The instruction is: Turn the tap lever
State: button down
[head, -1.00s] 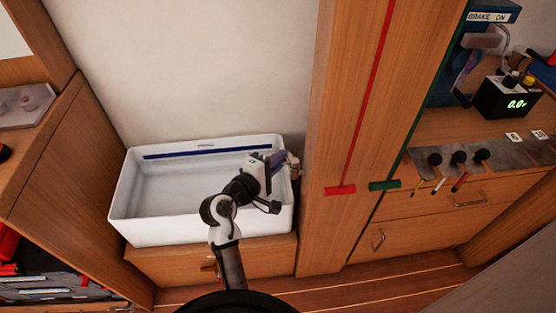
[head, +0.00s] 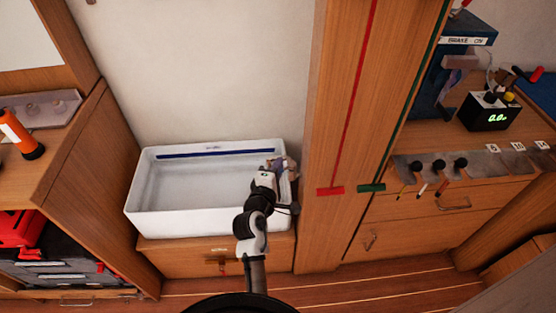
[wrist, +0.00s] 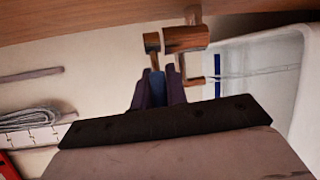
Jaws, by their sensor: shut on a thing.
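The copper-coloured tap (wrist: 186,40) is mounted at the right end of the white basin and shows close up in the wrist view. Its lever (wrist: 157,84) has a blue part that lies between the two dark fingers of my gripper (wrist: 159,76). My gripper is shut on this lever. In the head view my gripper (head: 274,167) is at the basin's right rim and mostly hides the tap (head: 292,169). A thin pale streak, which looks like water, runs from the spout towards the basin in the wrist view.
The white basin (head: 134,197) stands on a wooden cabinet against the wall. A wooden post (head: 325,130) with red and green lines rises just right of the tap. An orange torch (head: 20,132) stands on the left shelf. The basin's inside looks clear.

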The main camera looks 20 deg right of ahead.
jog(key=shift+y, duration=0.3)
jog(key=c, duration=1.4)
grip_release()
jog(key=shift+s+a, duration=0.1)
jog(key=shift+s, duration=0.05)
